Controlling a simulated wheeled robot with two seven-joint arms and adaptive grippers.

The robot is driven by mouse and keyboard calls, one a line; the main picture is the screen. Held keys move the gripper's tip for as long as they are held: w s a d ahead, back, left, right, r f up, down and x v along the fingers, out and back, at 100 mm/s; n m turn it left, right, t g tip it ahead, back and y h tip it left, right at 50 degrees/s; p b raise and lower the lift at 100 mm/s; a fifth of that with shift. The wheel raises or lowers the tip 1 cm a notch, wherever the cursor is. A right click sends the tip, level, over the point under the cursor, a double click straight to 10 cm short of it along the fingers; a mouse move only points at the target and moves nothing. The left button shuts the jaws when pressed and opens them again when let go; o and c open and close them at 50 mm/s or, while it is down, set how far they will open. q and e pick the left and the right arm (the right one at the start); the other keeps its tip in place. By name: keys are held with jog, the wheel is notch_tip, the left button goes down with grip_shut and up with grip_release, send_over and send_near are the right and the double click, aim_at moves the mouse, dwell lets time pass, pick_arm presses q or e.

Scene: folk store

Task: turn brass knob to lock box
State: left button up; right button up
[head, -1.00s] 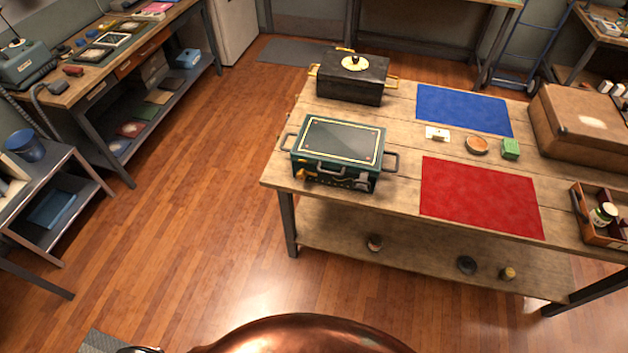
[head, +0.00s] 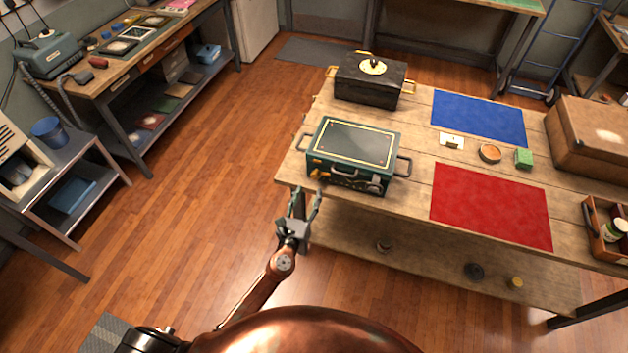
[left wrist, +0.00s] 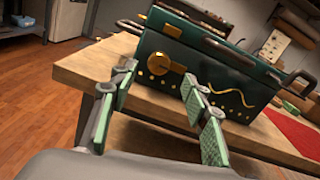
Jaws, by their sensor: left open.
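The green metal box (head: 350,146) stands near the left front corner of the wooden table, lid down, with dark side handles and a front handle. Its brass knob (left wrist: 158,62) is on the left of the front face in the left wrist view, with a wavy brass line to its right. In the head view the knob (head: 316,163) is small. My left gripper (head: 307,195) is open and empty, in front of and below the box's front left. In the left wrist view its fingers (left wrist: 160,90) stand apart, with the knob beyond and between them. My right gripper is not seen.
The table (head: 415,195) carries a black box with brass handles (head: 370,80), a blue mat (head: 478,117), a red mat (head: 490,205) and a brown case (head: 600,140). A lower shelf (head: 430,265) holds small items. Open floor lies left of the table.

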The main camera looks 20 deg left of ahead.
aim_at(314, 177)
pick_arm(q)
jog(key=w, duration=0.5)
jog(key=shift+w+f, duration=0.1)
jog(key=shift+w, duration=0.7)
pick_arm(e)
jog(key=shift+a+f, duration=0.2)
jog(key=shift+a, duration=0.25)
pick_arm(q)
jog(key=shift+c, duration=0.4)
